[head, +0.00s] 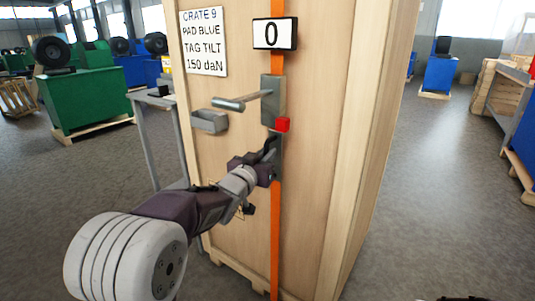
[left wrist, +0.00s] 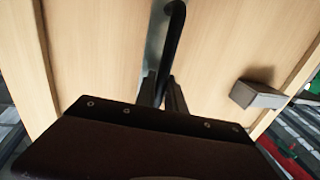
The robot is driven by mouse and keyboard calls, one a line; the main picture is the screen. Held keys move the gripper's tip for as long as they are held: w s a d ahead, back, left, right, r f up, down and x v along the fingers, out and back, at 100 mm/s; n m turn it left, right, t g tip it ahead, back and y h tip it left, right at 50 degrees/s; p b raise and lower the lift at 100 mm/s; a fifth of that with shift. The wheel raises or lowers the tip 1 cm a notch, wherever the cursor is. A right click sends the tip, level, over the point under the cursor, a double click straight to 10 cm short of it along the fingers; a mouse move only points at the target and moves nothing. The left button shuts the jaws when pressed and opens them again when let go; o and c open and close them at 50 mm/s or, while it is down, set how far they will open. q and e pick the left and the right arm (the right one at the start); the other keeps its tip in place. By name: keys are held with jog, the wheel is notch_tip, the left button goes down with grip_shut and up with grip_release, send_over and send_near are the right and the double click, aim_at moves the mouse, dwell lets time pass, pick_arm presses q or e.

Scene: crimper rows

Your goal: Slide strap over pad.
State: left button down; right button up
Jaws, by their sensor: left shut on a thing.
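The orange strap (head: 275,240) runs straight down the face of a tall wooden crate (head: 325,130). A grey tensioner (head: 273,98) with a lever sticking out to the left and a red block (head: 283,125) sits on the strap line. My left gripper (head: 268,152) is just below the red block, against the crate face. In the left wrist view its fingers (left wrist: 168,95) are shut on a dark curved handle (left wrist: 176,40) in front of a grey plate. The strap near the gripper is partly hidden. I cannot make out a blue pad on the crate.
A sign (head: 203,42) on the crate reads CRATE 9, PAD BLUE, TAG TILT, 150 daN. A display (head: 275,34) shows 0. A grey bracket (head: 209,121) juts from the crate left of the strap. A grey stand (head: 150,135) is left of the crate. Floor is open at right.

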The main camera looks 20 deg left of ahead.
pick_arm(q)
jog(key=shift+d+f, duration=0.15)
jog(key=shift+d, duration=0.15)
jog(key=shift+a, duration=0.15)
jog(key=c, duration=1.8)
grip_release()
jog(key=o, duration=0.4)
jog(key=shift+s+d, duration=0.1)
jog(key=shift+d, duration=0.1)
jog(key=shift+a, duration=0.1)
jog(key=shift+s, duration=0.1)
jog(key=s+a+p, duration=0.1)
jog(key=s+p, duration=0.1)
jog(key=s, duration=0.6)
jog(key=shift+s+a, duration=0.2)
jog(key=shift+s, duration=0.15)
